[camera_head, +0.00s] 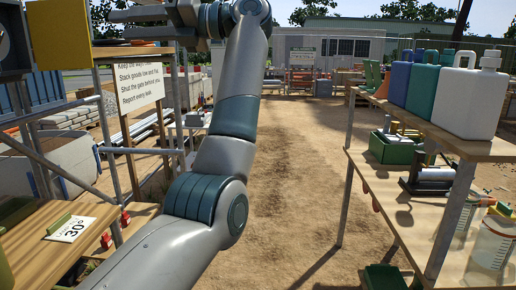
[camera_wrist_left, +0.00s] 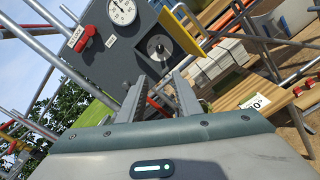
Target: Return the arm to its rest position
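My left arm rises through the middle of the head view and bends left at the top. The fingers appear clear of the box, though the exact gap cannot be told. My right gripper is not in view.
A wooden bench (camera_head: 30,238) with a 30° card (camera_head: 72,228) is at left. A white sign (camera_head: 140,87) stands behind the arm. At right, a shelf (camera_head: 455,143) holds jugs (camera_head: 468,100) and a green bin (camera_head: 392,149). The dirt path (camera_head: 290,170) between them is clear.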

